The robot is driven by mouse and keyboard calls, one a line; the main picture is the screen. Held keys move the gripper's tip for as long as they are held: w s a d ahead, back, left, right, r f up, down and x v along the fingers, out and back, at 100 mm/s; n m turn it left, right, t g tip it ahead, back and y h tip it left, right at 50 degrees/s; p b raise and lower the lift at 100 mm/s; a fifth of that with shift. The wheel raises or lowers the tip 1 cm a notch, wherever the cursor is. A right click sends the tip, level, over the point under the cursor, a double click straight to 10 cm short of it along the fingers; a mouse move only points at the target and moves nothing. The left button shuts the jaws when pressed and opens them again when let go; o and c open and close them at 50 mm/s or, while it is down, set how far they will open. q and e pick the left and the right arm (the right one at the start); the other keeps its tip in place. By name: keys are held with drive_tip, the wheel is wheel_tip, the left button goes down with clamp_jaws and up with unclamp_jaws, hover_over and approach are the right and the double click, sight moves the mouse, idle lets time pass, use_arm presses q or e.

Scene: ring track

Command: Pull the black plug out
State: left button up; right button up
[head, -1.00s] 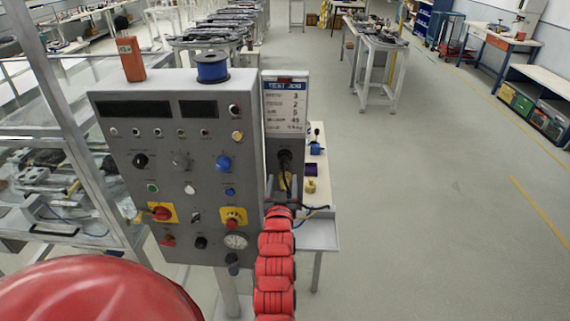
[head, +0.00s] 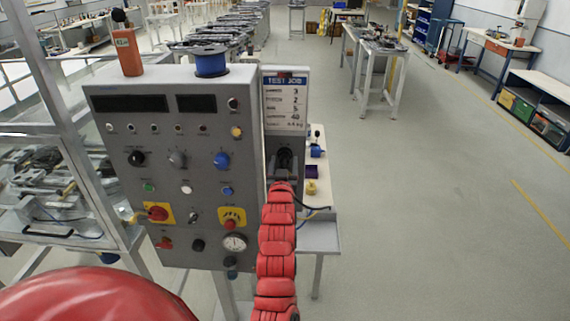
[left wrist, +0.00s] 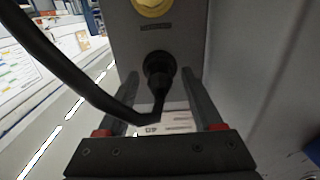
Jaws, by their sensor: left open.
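The black plug (left wrist: 158,68) sits in the face of a grey box (left wrist: 185,30) in the left wrist view. A thick black cable (left wrist: 65,65) runs from it and curves away to the left. My left gripper (left wrist: 160,80) is open, with one finger on each side of the plug; I cannot tell whether they touch it. In the head view the plug (head: 285,158) shows dark on the side box right of the control panel (head: 190,215), just beyond the end of my red arm. The fingers are hard to make out there. My right gripper is not in view.
A yellow round fitting (left wrist: 152,5) sits near the plug on the same face. A sign (head: 286,100) stands above the plug. A small bench (head: 318,235) with small parts is behind my arm. A blue spool (head: 211,64) stands on the panel. The floor to the right is clear.

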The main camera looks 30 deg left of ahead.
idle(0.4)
use_arm(q)
drive_tip(key=shift+b, duration=0.5)
idle(0.5)
drive_tip(key=shift+b, duration=0.45)
clamp_jaws()
idle(0.4)
drive_tip(key=shift+d, duration=0.1)
idle(1.0)
